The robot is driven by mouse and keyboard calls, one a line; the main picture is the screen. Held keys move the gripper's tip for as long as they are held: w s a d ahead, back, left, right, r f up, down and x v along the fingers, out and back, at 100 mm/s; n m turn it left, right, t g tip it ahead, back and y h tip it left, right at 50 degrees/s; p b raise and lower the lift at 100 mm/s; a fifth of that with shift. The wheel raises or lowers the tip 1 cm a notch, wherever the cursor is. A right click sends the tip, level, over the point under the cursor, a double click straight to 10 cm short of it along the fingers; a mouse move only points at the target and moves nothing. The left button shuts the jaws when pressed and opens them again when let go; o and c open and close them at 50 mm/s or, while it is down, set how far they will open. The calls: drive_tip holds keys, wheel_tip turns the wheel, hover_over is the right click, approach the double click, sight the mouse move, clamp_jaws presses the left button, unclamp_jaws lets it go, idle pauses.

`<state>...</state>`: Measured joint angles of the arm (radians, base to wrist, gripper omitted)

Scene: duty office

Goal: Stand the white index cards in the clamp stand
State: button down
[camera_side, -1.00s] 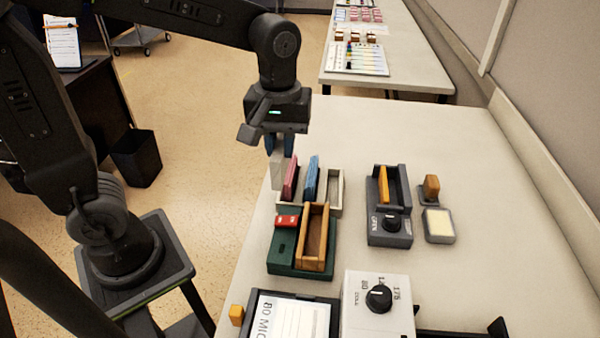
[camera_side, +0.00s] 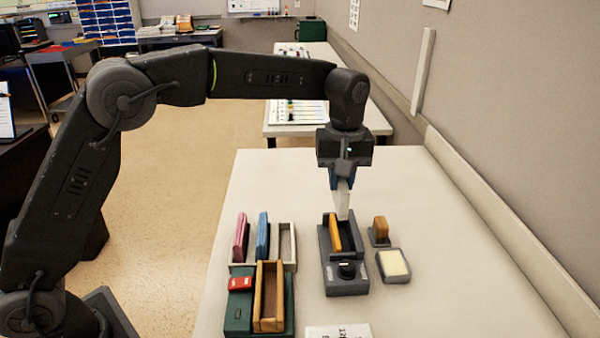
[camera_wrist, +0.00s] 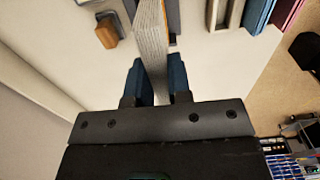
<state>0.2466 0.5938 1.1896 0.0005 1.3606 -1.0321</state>
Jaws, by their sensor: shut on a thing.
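My gripper (camera_side: 343,182) is shut on the white index cards (camera_side: 342,204), which hang down from its blue fingers. The cards are over the back part of the grey clamp stand (camera_side: 346,288), which has a black dial (camera_side: 347,270) in front and an orange-brown plate (camera_side: 335,232) in its slot. I cannot tell whether the cards touch the stand. In the wrist view the card stack (camera_wrist: 151,38) shows edge-on between the two fingers (camera_wrist: 157,78), its far end cut off by the frame.
A pale rack (camera_side: 288,245) holds pink cards (camera_side: 241,238) and blue cards (camera_side: 263,236); its right slot is empty. A green base (camera_side: 238,315) with a wooden tray (camera_side: 268,298) stands in front. A wooden-handled block (camera_side: 380,230) and a cream pad (camera_side: 393,264) are close right of the stand.

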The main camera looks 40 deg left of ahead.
drive_tip(key=shift+w+d+f, duration=0.2)
drive_tip(key=shift+f, duration=1.55)
drive_tip(key=shift+w+d+f, duration=0.2)
drive_tip(key=shift+d+f, duration=0.05)
drive_tip(key=shift+f, duration=1.55)
drive_tip(key=shift+w+d+f, duration=0.2)
drive_tip(key=shift+f, duration=1.55)
drive_tip(key=shift+f, duration=0.1)
drive_tip(key=c, duration=1)
unclamp_jaws()
drive_tip(key=shift+r, duration=4.55)
